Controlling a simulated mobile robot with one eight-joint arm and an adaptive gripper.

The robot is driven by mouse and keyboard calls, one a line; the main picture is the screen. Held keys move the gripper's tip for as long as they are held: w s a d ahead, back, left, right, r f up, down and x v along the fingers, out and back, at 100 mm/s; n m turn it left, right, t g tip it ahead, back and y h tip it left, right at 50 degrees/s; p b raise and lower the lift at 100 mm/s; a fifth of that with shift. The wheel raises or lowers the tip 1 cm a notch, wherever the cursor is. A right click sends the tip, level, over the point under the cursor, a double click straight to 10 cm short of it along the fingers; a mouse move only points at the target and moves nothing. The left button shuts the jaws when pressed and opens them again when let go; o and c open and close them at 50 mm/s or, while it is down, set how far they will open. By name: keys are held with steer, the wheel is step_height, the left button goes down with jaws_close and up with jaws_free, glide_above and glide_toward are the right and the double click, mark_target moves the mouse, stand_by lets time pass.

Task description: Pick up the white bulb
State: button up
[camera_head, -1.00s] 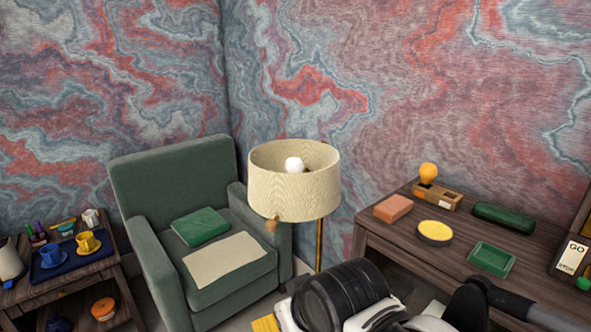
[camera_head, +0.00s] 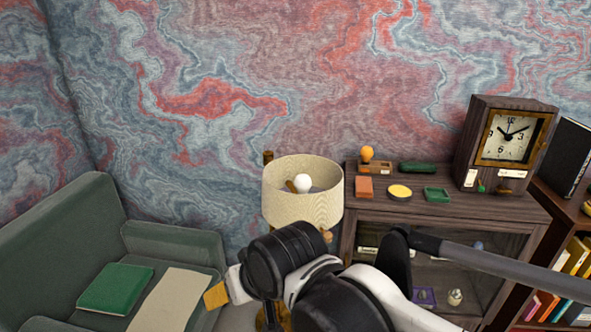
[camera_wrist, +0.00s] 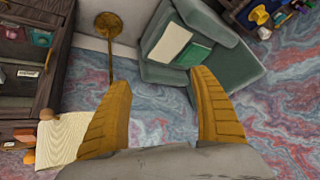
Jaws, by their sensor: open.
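The white bulb (camera_head: 302,183) sits inside the open-topped cream lampshade (camera_head: 300,208) of a floor lamp. Its upper part shows above the near rim in the head view. The lampshade also shows at the lower left of the wrist view (camera_wrist: 62,140), where I cannot make out the bulb. My gripper (camera_wrist: 160,80) is open and empty, its two yellow fingers wide apart. In the head view a yellow finger (camera_head: 215,296) shows below and left of the shade, in front of it. My arm covers the lamp's lower part.
A wooden desk (camera_head: 450,212) stands right of the lamp. A green armchair (camera_head: 60,240) stands at the left.

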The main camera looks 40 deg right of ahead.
step_height(320, 180, up, 8)
steer(key=w+d+m+p, duration=0.2)
steer(key=w+m+p, duration=0.1)
steer(key=m+p, duration=0.25)
steer(key=m+t+h+p, duration=0.15)
steer(key=m+t, duration=0.35)
steer(key=m, duration=2.4)
glide_toward(306, 179)
steer(key=w, duration=0.2)
steer(key=x, duration=0.9)
steer(key=shift+d+f+b, duration=0.15)
steer(key=shift+f+b, duration=0.2)
steer(key=shift+f, duration=0.15)
steer(key=shift+w+f, duration=0.15)
steer(key=shift+w, duration=0.1)
